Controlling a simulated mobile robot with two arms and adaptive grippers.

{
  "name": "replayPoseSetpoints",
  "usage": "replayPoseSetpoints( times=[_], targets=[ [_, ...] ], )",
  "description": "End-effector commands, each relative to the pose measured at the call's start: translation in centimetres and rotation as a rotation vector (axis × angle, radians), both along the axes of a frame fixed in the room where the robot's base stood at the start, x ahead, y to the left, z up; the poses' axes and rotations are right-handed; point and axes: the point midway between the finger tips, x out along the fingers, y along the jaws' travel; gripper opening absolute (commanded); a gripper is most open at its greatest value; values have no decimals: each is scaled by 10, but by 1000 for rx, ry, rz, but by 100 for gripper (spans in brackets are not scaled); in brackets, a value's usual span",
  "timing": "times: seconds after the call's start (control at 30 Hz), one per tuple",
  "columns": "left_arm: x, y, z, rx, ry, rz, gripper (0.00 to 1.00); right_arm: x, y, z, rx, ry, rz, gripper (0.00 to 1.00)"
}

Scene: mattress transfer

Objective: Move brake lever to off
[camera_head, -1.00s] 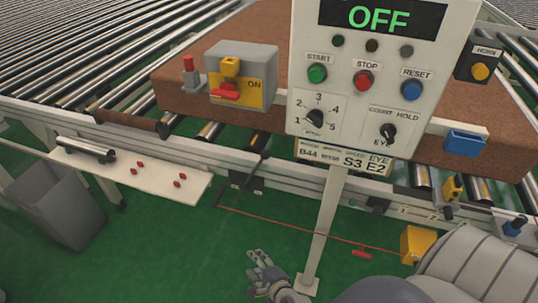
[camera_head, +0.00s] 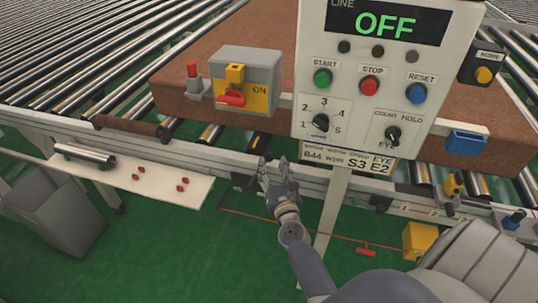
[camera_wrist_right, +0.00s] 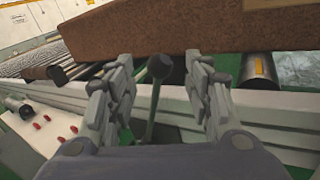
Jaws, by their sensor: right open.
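My right gripper (camera_head: 277,167) is open at the conveyor's front rail, left of the panel post. In the right wrist view the gripper (camera_wrist_right: 160,80) has one finger on each side of the lever, with gaps beside the knob. In the head view my gripper mostly hides the lever. My left gripper is not in view.
The control panel (camera_head: 345,140) on its post (camera_head: 333,205) reads OFF. A grey switch box (camera_head: 255,70) with a red handle, marked ON, is behind. A brown mattress (camera_head: 180,90) lies on the rollers. A white shelf (camera_head: 150,190) and grey bin (camera_head: 60,215) are left.

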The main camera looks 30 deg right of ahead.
Motion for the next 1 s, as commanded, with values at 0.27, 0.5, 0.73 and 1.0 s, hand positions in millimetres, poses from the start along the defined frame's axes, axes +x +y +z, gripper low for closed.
replayPoseSetpoints(
  times=[0.27, 0.5, 0.73, 1.0],
  targets=[
    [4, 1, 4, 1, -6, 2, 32, 39, -15, 0, -1, 0, 1, 47],
    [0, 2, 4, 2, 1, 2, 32, 49, -19, 0, -2, 1, 1, 47],
    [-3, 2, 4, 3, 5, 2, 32, 49, -19, -1, -2, 1, 1, 47],
    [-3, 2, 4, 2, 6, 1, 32, 49, -19, -1, -2, 1, 1, 0]
  ],
)
